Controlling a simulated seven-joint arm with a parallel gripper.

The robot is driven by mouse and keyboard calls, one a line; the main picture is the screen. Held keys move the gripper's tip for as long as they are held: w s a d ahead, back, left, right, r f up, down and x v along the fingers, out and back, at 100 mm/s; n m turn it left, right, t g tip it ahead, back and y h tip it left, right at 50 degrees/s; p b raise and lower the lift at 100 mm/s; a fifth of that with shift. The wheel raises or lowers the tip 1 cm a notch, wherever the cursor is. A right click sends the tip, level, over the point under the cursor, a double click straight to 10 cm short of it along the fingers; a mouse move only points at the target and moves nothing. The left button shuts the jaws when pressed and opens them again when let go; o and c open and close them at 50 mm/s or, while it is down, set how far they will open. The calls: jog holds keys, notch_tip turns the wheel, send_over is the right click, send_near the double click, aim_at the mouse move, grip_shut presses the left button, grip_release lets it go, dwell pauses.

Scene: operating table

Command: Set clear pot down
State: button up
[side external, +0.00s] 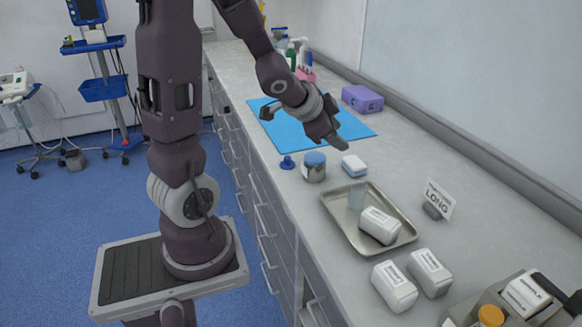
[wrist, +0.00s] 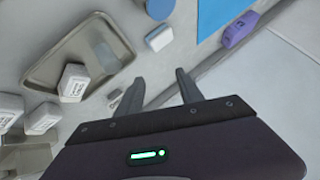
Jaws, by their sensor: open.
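A clear, see-through pot (side external: 357,195) stands in the far left part of the metal tray (side external: 333,208). It also shows as a faint translucent shape in the wrist view (wrist: 106,57), inside the tray (wrist: 42,75). My gripper (side external: 342,145) is above the counter, beyond the tray and apart from the pot. In the wrist view my gripper (wrist: 160,86) has its two fingers spread, with nothing between them.
A white labelled package (side external: 379,226) lies in the tray, with two more (side external: 395,287) (side external: 430,273) in front. A blue-lidded jar (side external: 314,167), a blue-and-white block (side external: 354,166) and a sign (side external: 438,198) stand nearby. A blue mat (side external: 355,127) lies behind.

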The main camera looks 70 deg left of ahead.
jog(key=s+d+r+n+g+h, duration=0.1)
jog(key=s+d+r, duration=0.2)
jog(key=s+d, duration=0.6)
jog(key=s+d+r+n+g+h, duration=0.2)
jog(key=s+d+r, duration=0.2)
jog(key=s+d, duration=0.5)
jog(key=shift+s+d, duration=0.25)
jog(key=shift+s, duration=0.1)
jog(key=shift+r, duration=0.1)
